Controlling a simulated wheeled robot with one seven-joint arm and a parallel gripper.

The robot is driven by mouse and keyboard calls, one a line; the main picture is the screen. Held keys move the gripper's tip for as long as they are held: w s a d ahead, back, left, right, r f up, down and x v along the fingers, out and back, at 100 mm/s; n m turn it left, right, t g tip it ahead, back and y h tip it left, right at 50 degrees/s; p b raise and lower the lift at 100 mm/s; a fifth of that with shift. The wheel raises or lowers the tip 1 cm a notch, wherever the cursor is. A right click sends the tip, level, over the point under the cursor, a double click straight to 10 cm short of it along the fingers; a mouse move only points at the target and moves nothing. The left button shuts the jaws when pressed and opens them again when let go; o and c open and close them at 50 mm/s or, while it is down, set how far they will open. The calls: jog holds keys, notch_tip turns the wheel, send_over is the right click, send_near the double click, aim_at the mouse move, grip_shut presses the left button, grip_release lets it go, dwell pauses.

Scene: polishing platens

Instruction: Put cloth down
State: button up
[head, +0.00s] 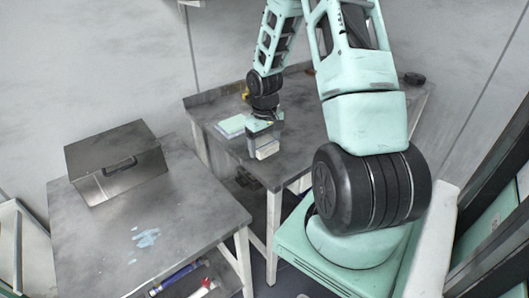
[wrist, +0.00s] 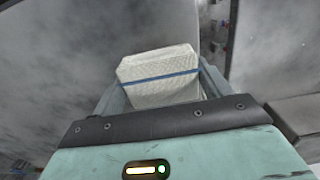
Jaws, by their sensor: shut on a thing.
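My gripper (head: 264,142) is over the back table in the head view. It is shut on a folded white cloth (head: 267,150). In the wrist view the cloth (wrist: 160,88) is a pale textured block with a blue band across it, held between the two fingers (wrist: 162,92). The cloth looks close to the tabletop in the head view, but I cannot tell whether it touches. A light stack with a pale green and white top (head: 236,125) lies on the same table just left of my gripper.
The back table (head: 305,155) has bare room right of my gripper. A small dark object (head: 414,79) lies at its far right corner.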

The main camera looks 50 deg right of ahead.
aim_at(265, 151)
jog(key=shift+f, duration=1.45)
jog(key=shift+f, duration=0.1)
jog(key=shift+f, duration=0.1)
jog(key=o, duration=1)
notch_tip(265, 151, up, 12)
jog(key=shift+r+p, duration=0.25)
jog(key=shift+p, duration=0.3)
